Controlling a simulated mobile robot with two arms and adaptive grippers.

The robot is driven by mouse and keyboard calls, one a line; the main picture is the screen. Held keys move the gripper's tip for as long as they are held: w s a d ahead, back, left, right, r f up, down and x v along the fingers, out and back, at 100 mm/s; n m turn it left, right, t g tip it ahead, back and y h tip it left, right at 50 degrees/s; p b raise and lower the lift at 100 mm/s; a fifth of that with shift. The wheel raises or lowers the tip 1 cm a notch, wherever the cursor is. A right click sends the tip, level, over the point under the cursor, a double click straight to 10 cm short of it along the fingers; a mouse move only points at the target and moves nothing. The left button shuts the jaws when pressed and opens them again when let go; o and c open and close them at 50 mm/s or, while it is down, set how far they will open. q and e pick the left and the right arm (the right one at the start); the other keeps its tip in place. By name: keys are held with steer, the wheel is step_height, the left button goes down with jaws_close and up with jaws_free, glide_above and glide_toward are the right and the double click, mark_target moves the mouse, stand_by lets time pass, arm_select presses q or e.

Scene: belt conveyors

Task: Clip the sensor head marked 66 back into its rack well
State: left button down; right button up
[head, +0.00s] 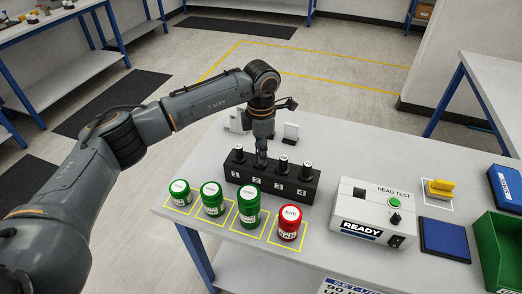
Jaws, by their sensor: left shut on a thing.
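The black rack (271,182) stands on the white table, its front numbered 1 to 4. Black sensor heads stand at positions 1 (239,154), 3 (283,163) and 4 (306,170). My left gripper (262,145) points down over position 2, shut on a slim sensor head (261,159). This head looks upright, in line with position 2; whether it is seated in the well I cannot tell. The mark 66 cannot be read on any head. My right gripper is not in view.
Three green jars (212,199) and a red jar labelled BAD (290,223) stand in yellow squares before the rack. A HEAD TEST box (372,212) showing READY is to its right. A blue pad (445,240) and green bin (501,252) lie farther right.

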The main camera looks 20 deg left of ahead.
arm_select(q)
steer(key=shift+f, duration=0.2)
stand_by(0.4)
steer(key=c, duration=1.1)
jaws_free()
step_height(320, 180, up, 12)
